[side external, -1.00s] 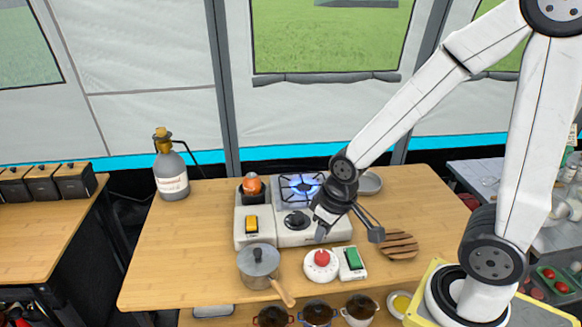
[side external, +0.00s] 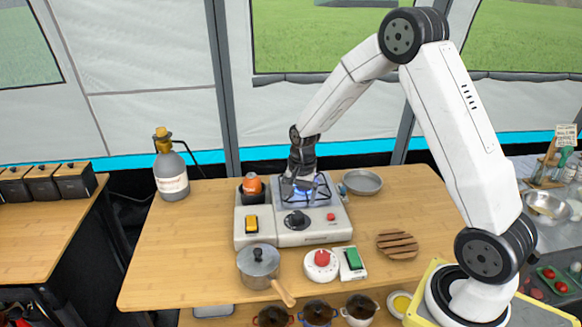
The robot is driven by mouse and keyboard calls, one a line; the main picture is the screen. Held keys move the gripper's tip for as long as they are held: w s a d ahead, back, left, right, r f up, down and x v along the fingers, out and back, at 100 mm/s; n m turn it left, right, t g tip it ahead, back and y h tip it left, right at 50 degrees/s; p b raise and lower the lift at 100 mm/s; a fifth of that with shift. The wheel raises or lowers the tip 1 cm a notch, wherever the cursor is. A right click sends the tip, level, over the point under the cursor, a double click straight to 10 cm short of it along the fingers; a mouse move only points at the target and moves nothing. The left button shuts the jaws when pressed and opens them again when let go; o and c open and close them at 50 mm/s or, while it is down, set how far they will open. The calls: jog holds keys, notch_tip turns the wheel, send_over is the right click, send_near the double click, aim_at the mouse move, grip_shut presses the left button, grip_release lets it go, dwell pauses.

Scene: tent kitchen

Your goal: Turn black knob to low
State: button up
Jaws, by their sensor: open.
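The black knob (side external: 296,221) sits on the front panel of the white camp stove (side external: 322,233), below the burner. Its pointer setting is too small to read. A blue flame shows at the burner grate (side external: 318,192). My gripper (side external: 299,190) points down over the left part of the burner, behind the knob and apart from it. It is open and looks empty; its fingers are small and partly lost against the dark grate.
An orange item (side external: 252,183) sits at the stove's back left, above a yellow switch (side external: 251,224). A lidded pot (side external: 258,263), a red button (side external: 322,258) and a green switch (side external: 352,258) stand in front. A metal pan (side external: 362,182) and wooden trivet (side external: 397,245) lie right.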

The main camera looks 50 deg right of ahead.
aim_at(298, 214)
jog(key=shift+w+d+f+m, duration=0.45)
jog(key=shift+d+m, duration=0.1)
jog(key=shift+d, duration=0.15)
jog(key=shift+w+d+f+m, duration=0.35)
jog(key=shift+d+f+m, duration=0.15)
jog(key=shift+d, duration=0.2)
jog(key=shift+w+f, duration=0.2)
jog(key=shift+f, duration=3.65)
jog(key=c, duration=1.3)
